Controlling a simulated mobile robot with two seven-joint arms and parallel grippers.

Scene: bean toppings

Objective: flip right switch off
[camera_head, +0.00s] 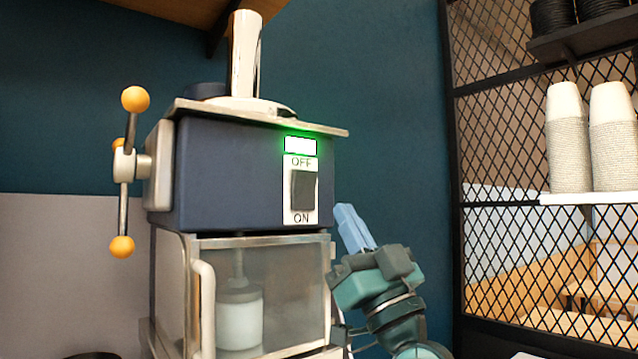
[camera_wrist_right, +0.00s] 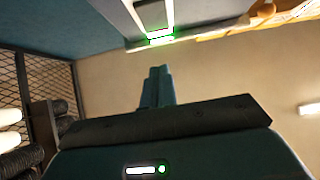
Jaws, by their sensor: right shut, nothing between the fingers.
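The switch (camera_head: 303,190) is a dark rocker on a white plate marked OFF at the top and ON at the bottom, on the front of a dark blue machine (camera_head: 232,178). A lit green-edged indicator (camera_head: 300,145) glows above it. My right gripper (camera_head: 346,212) is shut and empty, just right of the machine and a little below the switch, apart from it in the picture. In the right wrist view its closed fingers (camera_wrist_right: 157,86) point toward the machine's underside area, with the green glow (camera_wrist_right: 158,38) above them. My left gripper is not in view.
A handle with orange knobs (camera_head: 135,99) sticks out on the machine's left. A clear-fronted chamber (camera_head: 285,290) lies below the switch panel. A black mesh screen (camera_head: 505,235) and stacked cups (camera_head: 566,140) on a shelf stand at right.

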